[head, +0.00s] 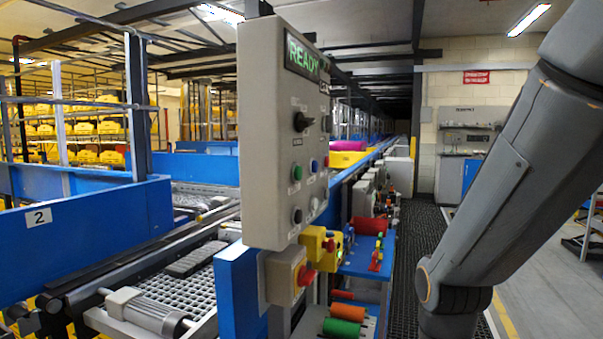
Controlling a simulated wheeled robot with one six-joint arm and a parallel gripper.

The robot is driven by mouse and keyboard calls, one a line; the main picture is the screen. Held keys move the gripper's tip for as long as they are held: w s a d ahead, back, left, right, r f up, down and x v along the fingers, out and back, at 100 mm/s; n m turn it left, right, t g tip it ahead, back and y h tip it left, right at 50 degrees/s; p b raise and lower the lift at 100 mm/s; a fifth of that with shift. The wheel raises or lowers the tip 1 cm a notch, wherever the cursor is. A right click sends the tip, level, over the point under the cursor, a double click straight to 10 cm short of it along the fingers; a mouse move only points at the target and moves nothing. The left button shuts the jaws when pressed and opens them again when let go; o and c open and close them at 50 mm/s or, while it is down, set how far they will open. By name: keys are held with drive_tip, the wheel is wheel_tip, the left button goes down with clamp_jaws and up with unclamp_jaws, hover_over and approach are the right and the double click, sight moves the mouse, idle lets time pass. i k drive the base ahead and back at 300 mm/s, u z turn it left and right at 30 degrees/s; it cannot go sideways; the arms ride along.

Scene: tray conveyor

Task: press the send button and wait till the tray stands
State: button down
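A grey control box (262,130) stands in the centre, its button face turned to the right. Its display (306,57) reads READY in green. The face carries a black rotary knob (302,122), a green button (297,173), a blue button (313,165), a black button (297,215) and a white button (314,205). The labels are too small to read, so I cannot tell which is the send button. A yellow tray-like thing (340,159) with something pink on it is on the conveyor line behind the box. My gripper is out of view; only my arm shows at right.
A blue shelf (368,256) holds a red roll and small colourful parts. A conveyor with blue side walls (90,230) runs at left. A dark grated walkway (428,215) runs back on the right.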

sight(298, 171)
drive_tip(key=u, duration=0.3)
drive_tip(key=k, duration=0.8)
drive_tip(key=u, duration=0.65)
drive_tip(key=k, duration=0.55)
drive_tip(key=z, duration=0.6)
drive_tip(key=i, duration=0.85)
drive_tip(key=z, duration=0.35)
